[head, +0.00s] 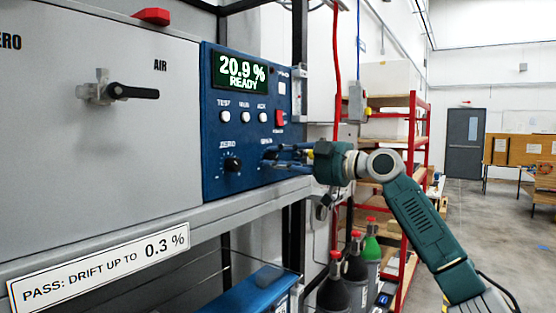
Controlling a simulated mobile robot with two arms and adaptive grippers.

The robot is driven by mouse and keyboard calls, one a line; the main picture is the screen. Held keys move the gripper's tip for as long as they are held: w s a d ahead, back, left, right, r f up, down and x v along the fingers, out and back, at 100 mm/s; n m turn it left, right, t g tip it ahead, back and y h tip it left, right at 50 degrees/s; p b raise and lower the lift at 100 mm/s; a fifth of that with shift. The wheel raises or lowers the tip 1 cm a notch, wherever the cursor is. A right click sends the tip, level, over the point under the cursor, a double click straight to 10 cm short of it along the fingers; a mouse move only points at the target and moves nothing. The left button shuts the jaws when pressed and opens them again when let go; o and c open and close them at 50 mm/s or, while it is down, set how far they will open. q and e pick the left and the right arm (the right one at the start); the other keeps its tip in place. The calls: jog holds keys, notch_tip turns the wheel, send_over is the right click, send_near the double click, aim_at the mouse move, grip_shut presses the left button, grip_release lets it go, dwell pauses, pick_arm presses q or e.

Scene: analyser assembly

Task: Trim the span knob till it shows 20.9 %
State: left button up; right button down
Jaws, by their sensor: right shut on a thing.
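The blue analyser panel (215,135) is at the centre left in the head view. Its display (240,72) reads 20.9 % and READY. The span knob is under the SPAN label on the panel's lower right, mostly hidden by my right gripper (272,158). That gripper reaches in from the right and is shut on the span knob. The zero knob (232,164) is black and sits just left of it, clear of the fingers. My left gripper is not in view.
A black valve handle (132,91) sticks out from the grey cabinet (60,170) on the left. White buttons (245,117) and a red switch (281,118) sit above the knobs. Gas cylinders (334,290) and a red shelf rack (408,150) stand at right. Open floor lies farther right.

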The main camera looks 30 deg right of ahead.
jog(key=shift+f, duration=0.25)
jog(key=c, duration=1.5)
grip_release()
jog(key=shift+o, duration=0.2)
jog(key=shift+d+r, duration=0.1)
jog(key=v, duration=1.1)
jog(key=shift+s+d, duration=0.15)
jog(key=shift+s, duration=0.2)
